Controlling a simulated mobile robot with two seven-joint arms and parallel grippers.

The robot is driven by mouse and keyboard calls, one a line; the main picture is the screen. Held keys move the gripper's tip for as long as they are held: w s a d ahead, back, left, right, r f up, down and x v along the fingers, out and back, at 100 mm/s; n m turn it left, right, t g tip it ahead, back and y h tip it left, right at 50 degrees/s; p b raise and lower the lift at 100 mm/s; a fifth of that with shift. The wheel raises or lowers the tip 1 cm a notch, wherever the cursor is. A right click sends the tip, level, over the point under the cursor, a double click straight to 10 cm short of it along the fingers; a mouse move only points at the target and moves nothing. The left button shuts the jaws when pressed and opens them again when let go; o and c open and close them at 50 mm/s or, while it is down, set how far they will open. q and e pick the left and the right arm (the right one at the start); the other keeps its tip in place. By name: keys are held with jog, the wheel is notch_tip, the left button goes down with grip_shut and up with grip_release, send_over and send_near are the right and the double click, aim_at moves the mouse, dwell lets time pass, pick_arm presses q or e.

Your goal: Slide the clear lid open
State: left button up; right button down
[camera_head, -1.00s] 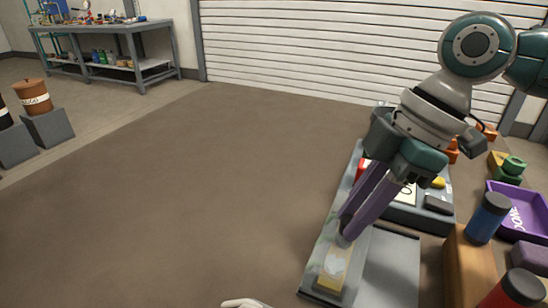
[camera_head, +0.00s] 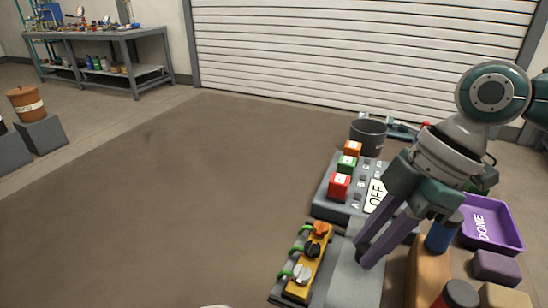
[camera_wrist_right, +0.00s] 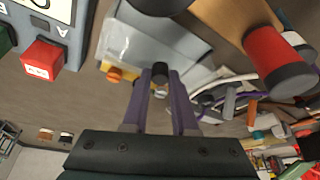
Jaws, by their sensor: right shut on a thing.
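The yellow strip (camera_head: 297,284) carries an orange, a black and a white knob, with green loops along its left side, and is uncovered in the head view. The clear lid (camera_head: 352,285) lies to the right of the strip, over a pale grey panel; its exact edges are hard to tell there. In the right wrist view the lid (camera_wrist_right: 135,42) shows as a see-through sheet. My right gripper (camera_head: 366,254) is shut on the lid's small dark knob (camera_wrist_right: 160,72), with the purple fingers on either side of it.
A grey panel (camera_head: 335,205) with red, green and orange blocks and an "OFF" card stands behind the strip. A purple "DONE" tray (camera_head: 492,225), a blue cylinder (camera_head: 443,236) and an orange-brown block (camera_head: 428,270) are at the right.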

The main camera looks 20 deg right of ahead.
jog(key=shift+s+d, duration=0.1)
jog(key=shift+s, duration=0.05)
jog(key=c, duration=0.7)
grip_release()
jog(key=p+v, duration=0.1)
jog(key=v, duration=0.9)
